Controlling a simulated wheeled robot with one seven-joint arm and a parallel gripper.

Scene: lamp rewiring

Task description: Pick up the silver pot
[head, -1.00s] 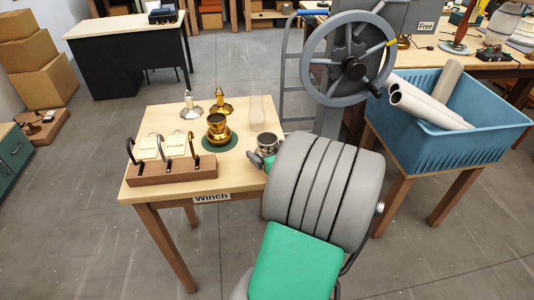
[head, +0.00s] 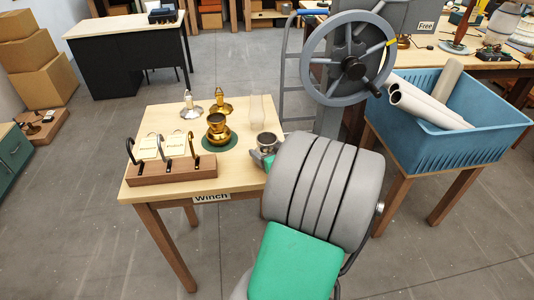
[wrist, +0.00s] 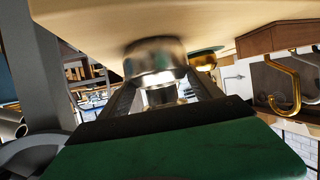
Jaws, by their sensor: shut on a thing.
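The silver pot (head: 267,143) is at the right edge of the wooden table labelled "Winch" in the head view. It also shows large in the wrist view (wrist: 152,60), between the fingers. My gripper (wrist: 158,95) is shut on the silver pot. My arm hides part of the gripper and the pot's lower part in the head view. Whether the pot touches the table top is hard to tell.
A brass pot (head: 217,134) stands on a green round mat (head: 208,145). A wooden block with hooks (head: 178,172) is at the table's front left. Two small lamp fittings stand behind. A clear glass chimney (head: 257,108) stands behind the silver pot. A handwheel (head: 347,59) rises behind.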

